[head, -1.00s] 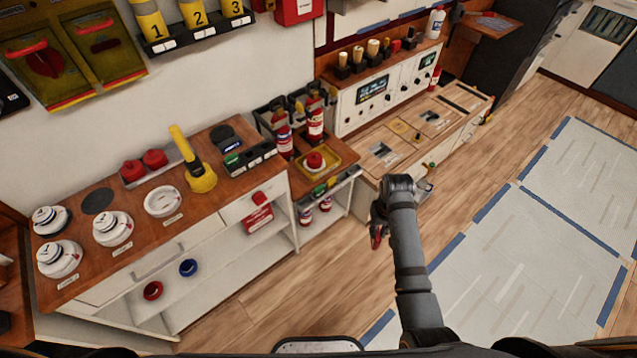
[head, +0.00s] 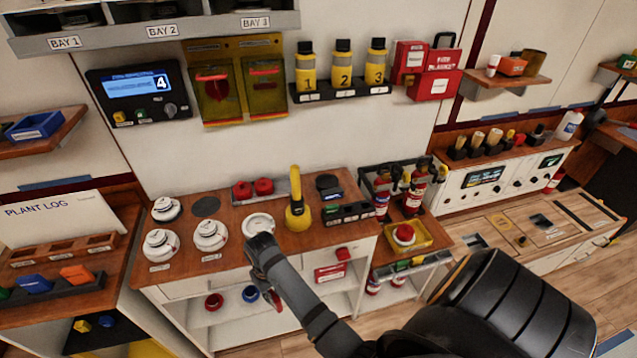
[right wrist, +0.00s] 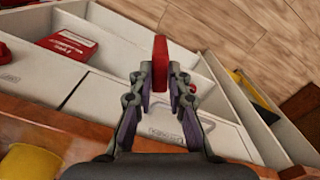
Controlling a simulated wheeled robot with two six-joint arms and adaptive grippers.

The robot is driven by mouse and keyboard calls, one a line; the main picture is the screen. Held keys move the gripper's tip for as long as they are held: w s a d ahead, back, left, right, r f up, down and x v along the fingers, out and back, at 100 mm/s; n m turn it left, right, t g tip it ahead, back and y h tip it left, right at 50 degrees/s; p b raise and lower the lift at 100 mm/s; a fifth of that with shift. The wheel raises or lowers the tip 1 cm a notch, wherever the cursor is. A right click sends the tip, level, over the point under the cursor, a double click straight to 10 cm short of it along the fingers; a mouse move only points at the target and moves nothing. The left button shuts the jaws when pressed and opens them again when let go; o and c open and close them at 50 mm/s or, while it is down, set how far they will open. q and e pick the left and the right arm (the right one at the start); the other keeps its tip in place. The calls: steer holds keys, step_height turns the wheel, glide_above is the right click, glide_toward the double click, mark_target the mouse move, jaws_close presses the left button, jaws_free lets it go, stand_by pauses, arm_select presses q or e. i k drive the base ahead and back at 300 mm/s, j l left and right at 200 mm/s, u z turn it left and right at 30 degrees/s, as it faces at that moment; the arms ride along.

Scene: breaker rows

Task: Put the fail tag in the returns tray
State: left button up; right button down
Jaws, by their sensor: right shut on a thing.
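My right gripper (right wrist: 160,85) is shut on a flat red tag (right wrist: 160,58) in the right wrist view. The tag stands edge-on between the fingertips and its face is not readable. In the head view the right gripper (head: 272,291) hangs in front of the white counter unit, with a bit of red at its tips. A blue tray (head: 35,126) sits on a small wall shelf at the far left, and a yellow tray (head: 432,236) with a red-topped thing stands right of the counter. I cannot read which is the returns tray. My left gripper is not in view.
The wooden countertop (head: 225,262) holds white detectors, a yellow tool (head: 298,208) and red domes. Red and blue rings and a red box (head: 331,272) lie on the shelf below. At left is a plant log board (head: 62,222) above a rack. Extinguishers (head: 413,195) stand right.

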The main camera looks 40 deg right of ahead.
mark_target(423, 241)
steer(key=l+u, duration=0.35)
steer(key=k+l+u, duration=0.15)
steer(key=u, duration=0.25)
steer(key=k+l+u, duration=0.15)
steer(key=u, duration=0.2)
steer(key=k+l, duration=0.5)
steer(key=l, duration=0.15)
steer(key=k+l, duration=0.5)
steer(key=l, duration=0.15)
steer(key=k+l, duration=0.5)
steer(key=l, duration=0.15)
steer(key=k+l, duration=0.55)
steer(key=i+l, duration=0.05)
steer(key=l, duration=0.05)
